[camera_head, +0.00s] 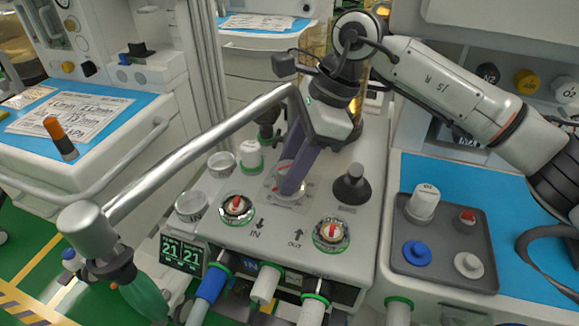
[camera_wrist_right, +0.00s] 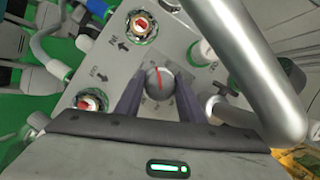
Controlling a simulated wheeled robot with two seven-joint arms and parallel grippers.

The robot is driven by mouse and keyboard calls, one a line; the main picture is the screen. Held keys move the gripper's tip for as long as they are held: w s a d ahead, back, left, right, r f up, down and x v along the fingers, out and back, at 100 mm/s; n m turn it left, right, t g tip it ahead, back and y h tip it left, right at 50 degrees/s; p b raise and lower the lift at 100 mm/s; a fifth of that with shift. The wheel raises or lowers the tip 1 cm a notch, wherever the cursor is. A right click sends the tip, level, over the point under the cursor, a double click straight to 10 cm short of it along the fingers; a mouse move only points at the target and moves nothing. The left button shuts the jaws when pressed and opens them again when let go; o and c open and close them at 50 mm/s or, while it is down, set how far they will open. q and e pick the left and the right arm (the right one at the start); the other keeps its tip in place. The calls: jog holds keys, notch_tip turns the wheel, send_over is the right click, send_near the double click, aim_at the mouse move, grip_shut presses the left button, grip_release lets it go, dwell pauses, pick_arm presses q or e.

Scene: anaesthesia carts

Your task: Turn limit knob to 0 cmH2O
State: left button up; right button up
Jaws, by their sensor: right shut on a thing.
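The limit knob (camera_wrist_right: 158,78) is a round grey knob with a red line, set in the grey machine top with small scale marks around it. In the wrist view the line runs nearly up and down; the scale figures are too small to read. My right gripper (camera_wrist_right: 158,88) is shut on the knob, one purple finger on each side. In the head view the right gripper (camera_head: 290,182) reaches down from above, and its fingers hide much of the knob (camera_head: 291,170). My left gripper is not in view.
A thick metal bar (camera_head: 195,155) slants over the machine top, close to my right gripper. Two red-centred dials (camera_head: 236,207) (camera_head: 332,234) and a black knob (camera_head: 351,187) stand nearby. A grey tray with knobs (camera_head: 445,276) lies on the blue surface at right.

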dwell(0.4)
jog(key=o, duration=1)
jog(key=shift+o, duration=0.2)
